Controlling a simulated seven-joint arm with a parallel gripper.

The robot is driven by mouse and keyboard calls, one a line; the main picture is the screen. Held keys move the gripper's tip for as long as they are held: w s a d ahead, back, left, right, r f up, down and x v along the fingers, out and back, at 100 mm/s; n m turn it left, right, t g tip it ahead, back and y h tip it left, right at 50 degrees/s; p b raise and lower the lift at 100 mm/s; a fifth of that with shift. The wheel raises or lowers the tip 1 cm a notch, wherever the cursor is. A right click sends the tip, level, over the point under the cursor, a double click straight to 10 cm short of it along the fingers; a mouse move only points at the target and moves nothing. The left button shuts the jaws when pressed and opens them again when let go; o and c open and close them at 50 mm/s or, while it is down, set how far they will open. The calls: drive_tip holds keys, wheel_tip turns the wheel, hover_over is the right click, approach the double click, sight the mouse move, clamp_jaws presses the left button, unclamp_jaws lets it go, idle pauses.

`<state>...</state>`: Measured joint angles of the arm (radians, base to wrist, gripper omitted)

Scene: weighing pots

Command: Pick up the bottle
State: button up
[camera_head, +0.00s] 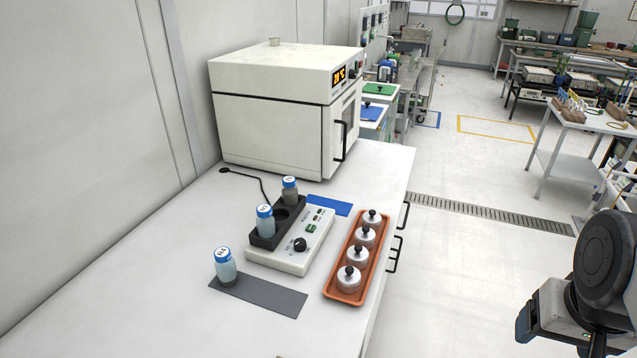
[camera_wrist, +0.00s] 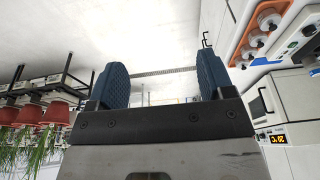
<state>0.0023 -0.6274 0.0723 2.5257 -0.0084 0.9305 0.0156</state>
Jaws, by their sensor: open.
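Three bottles with blue-and-white caps are on the white bench in the head view. One bottle (camera_head: 225,268) stands upright on a dark grey mat (camera_head: 275,297) near the front left. A second bottle (camera_head: 266,224) and a third bottle (camera_head: 290,193) stand in the black holder (camera_head: 263,241) of a white device (camera_head: 297,252). My gripper (camera_wrist: 161,75) is open and empty in the wrist view, its two blue fingers apart. In the head view it is at the lower right, off the bench and well away from the bottles, partly cut off by the frame.
A cable (camera_head: 248,174) runs to the device. The bench's front left is clear.

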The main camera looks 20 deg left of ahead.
drive_tip(key=w+a+f+n+t+y, duration=0.1)
drive_tip(key=w+a+n+t+y, duration=0.1)
drive_tip(key=w+a, duration=1.15)
drive_tip(key=w+a+f+n+t+y, duration=0.1)
drive_tip(key=w+a+n+t, duration=0.15)
drive_tip(key=w+a, duration=1.05)
drive_tip(key=n+t+y, duration=0.3)
drive_tip(key=t+y, duration=0.1)
drive_tip(key=y, duration=0.1)
approach(289, 180)
drive_tip(key=x, duration=0.3)
drive_tip(key=shift+s+a+r+m, duration=0.1)
drive_tip(key=shift+s+a+m, duration=0.1)
drive_tip(key=shift+a+m, duration=0.05)
drive_tip(key=shift+w+a+f+h, duration=0.15)
drive_tip(key=shift+w+a+f, duration=0.15)
drive_tip(key=shift+w, duration=0.2)
drive_tip(key=shift+w+a+f+h, duration=0.2)
drive_tip(key=shift+w+a, duration=0.1)
drive_tip(key=shift+w, duration=0.2)
drive_tip(key=shift+x, duration=2.6)
